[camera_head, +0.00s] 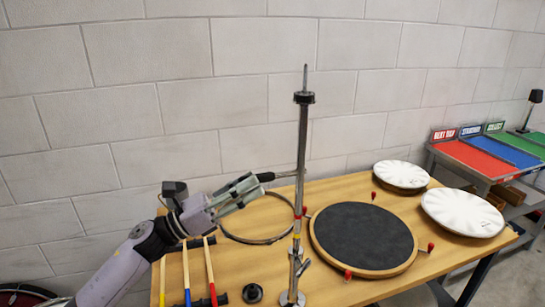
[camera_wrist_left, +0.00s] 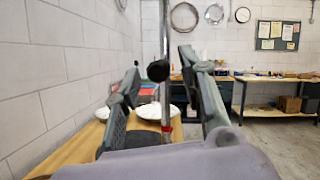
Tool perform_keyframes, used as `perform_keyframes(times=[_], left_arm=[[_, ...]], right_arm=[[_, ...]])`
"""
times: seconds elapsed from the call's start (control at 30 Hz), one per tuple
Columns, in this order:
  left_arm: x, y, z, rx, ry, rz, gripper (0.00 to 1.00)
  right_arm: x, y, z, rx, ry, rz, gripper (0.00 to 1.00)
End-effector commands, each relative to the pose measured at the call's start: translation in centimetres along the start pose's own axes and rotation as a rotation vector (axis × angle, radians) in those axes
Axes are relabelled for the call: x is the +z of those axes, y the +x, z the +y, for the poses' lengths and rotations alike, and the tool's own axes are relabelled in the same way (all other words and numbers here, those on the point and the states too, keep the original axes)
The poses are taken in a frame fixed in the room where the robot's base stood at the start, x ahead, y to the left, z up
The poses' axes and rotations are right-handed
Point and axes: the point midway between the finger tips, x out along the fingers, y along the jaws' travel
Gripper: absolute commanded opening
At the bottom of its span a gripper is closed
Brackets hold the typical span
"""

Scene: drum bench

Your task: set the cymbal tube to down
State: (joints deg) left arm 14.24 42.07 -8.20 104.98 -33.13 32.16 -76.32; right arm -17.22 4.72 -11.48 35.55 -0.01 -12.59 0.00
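The cymbal tube (camera_head: 302,135) is a grey upright metal tube on a stand at the table's near middle, with a black collar (camera_head: 304,97) near its top. A side arm with a black grip (camera_head: 266,177) juts left from it, roughly level. Red and yellow bands mark the lower tube. My left gripper (camera_head: 256,188) is open, left of the tube, its fingers pointing at the black grip. In the left wrist view the round black end (camera_wrist_left: 158,71) shows between the spread fingers, with the tube behind it. I cannot tell whether they touch. My right gripper is out of view.
On the wooden table (camera_head: 345,288) lie a metal hoop (camera_head: 245,242), a round black drum pad (camera_head: 362,237), two white drumheads (camera_head: 401,175) (camera_head: 462,213), a rack with coloured sticks (camera_head: 187,272) and a black knob (camera_head: 252,293). A bench with coloured mats (camera_head: 490,158) stands right.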

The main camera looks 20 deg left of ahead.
Motion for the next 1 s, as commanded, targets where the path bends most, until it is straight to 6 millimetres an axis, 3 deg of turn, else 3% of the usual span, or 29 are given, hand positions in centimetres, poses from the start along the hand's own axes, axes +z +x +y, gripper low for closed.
perform_keyframes(times=[0.1,0.37,0.77,1.0], left_arm=[[0.6,2.8,-0.1,-0.002,-0.001,-0.002,0.37],[0.2,6.1,-0.1,0.0,-0.001,-0.001,0.37],[-0.1,6.7,0.0,0.0,0.0,0.001,0.37],[-0.1,6.7,0.0,0.0,-0.001,0.001,0.21]], right_arm=[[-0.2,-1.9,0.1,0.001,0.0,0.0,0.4],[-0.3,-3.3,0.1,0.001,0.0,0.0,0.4],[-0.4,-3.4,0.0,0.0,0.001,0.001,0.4],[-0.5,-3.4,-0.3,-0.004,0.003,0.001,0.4]])
